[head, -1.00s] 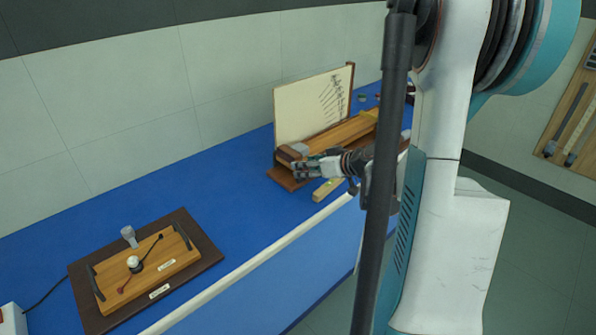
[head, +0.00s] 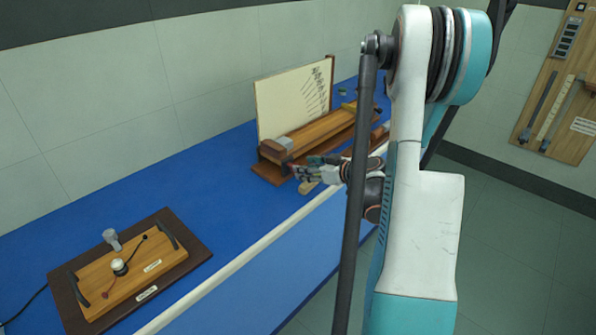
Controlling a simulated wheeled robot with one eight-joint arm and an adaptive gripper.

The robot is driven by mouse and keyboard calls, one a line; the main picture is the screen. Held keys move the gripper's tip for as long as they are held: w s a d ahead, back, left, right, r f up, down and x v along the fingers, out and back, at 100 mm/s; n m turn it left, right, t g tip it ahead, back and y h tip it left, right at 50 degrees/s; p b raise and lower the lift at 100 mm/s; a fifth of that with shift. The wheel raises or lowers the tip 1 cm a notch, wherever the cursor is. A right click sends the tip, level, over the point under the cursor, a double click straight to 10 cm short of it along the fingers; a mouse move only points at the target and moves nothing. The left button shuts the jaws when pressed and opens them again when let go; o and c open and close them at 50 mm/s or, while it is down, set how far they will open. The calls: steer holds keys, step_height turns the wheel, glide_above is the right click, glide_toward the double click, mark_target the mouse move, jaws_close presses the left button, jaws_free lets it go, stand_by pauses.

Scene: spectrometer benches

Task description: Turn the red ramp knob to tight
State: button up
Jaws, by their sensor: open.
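The wooden ramp (head: 322,133) stands on the blue bench, with an upright cream board (head: 290,104) behind it. A pale grey block (head: 283,143) sits at its near end. My gripper (head: 300,172) is beside the ramp's near end, on the bench's front-edge side, with its fingers pointing left. Its jaws are small here; they are open and no object shows between them. I cannot make out the red knob clearly; my gripper and forearm hide part of the ramp's near side. Whether the gripper touches the ramp cannot be told.
A small pale wooden block (head: 308,187) lies just below my gripper, partly hidden. A wooden panel (head: 130,272) with a knob and handles lies on a dark board at the left. Blue bench between them is clear. Tools hang on a wall board (head: 560,90) at the right.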

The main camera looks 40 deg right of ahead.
steer(key=b+x, duration=0.1)
steer(key=x, duration=0.4)
steer(key=c, duration=1)
